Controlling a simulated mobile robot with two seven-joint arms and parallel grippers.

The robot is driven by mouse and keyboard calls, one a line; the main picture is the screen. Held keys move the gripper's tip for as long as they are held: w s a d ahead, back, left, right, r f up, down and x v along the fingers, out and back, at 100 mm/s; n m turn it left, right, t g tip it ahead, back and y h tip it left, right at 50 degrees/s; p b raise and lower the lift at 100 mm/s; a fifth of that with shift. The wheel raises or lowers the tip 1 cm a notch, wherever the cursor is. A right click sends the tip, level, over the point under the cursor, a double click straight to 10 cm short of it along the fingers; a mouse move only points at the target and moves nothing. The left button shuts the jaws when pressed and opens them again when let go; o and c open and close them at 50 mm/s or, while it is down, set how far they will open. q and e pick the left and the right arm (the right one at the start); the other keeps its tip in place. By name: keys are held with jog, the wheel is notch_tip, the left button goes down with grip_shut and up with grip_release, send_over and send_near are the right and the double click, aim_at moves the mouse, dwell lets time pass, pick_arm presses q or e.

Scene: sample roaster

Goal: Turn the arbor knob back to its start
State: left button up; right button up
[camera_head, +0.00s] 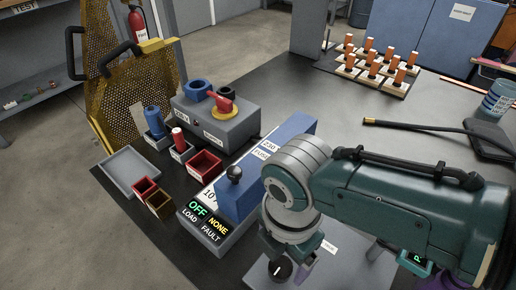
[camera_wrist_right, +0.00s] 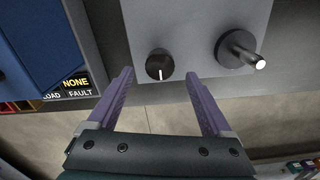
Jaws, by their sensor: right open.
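A small round black knob (camera_wrist_right: 160,64) with a white pointer line sits on a grey panel (camera_wrist_right: 197,14). In the right wrist view its line points down, toward my gripper's palm. I take it as the arbor knob; no label on it is readable. It also shows in the head view (camera_head: 280,269), below my right wrist. My right gripper (camera_wrist_right: 160,76) is open, with one purple finger on each side of the knob and a gap visible on both sides. In the head view my right gripper (camera_head: 287,263) is partly hidden by its own wrist. My left gripper is out of view.
A larger black knob with a projecting handle (camera_wrist_right: 238,50) stands right of the small knob. A grey box with a blue block (camera_head: 237,199) and displays reading OFF and NONE lies to the left. Red bins (camera_head: 205,163) and a red-handled switch box (camera_head: 222,118) stand beyond it.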

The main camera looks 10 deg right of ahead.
aim_at(280, 268)
pick_arm(q)
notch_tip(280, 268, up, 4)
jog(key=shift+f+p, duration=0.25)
jog(key=shift+p, duration=0.85)
pick_arm(e)
notch_tip(280, 268, up, 6)
jog(key=shift+f, duration=0.1)
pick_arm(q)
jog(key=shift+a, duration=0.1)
pick_arm(e)
jog(key=s+a+r+m+t+y+p, duration=0.1)
jog(key=s+a+r+m+y+p, duration=0.1)
jog(key=s+r+m+p, duration=0.5)
jog(key=s+d+r+m+t+h+p, duration=0.1)
jog(key=s+d+r+m+p, duration=0.15)
jog(key=d+r+m, duration=0.45)
jog(key=s+d+r+m+t+h+p, duration=0.1)
jog(key=s+d+r+m+t, duration=0.15)
jog(key=d+r+m, duration=0.45)
pick_arm(q)
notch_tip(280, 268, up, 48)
jog(key=p, duration=3.7)
jog(key=shift+p, duration=0.35)
pick_arm(e)
notch_tip(280, 268, up, 40)
jog(key=a, duration=0.2)
jog(key=shift+a+g, duration=0.3)
jog(key=shift+g, duration=0.15)
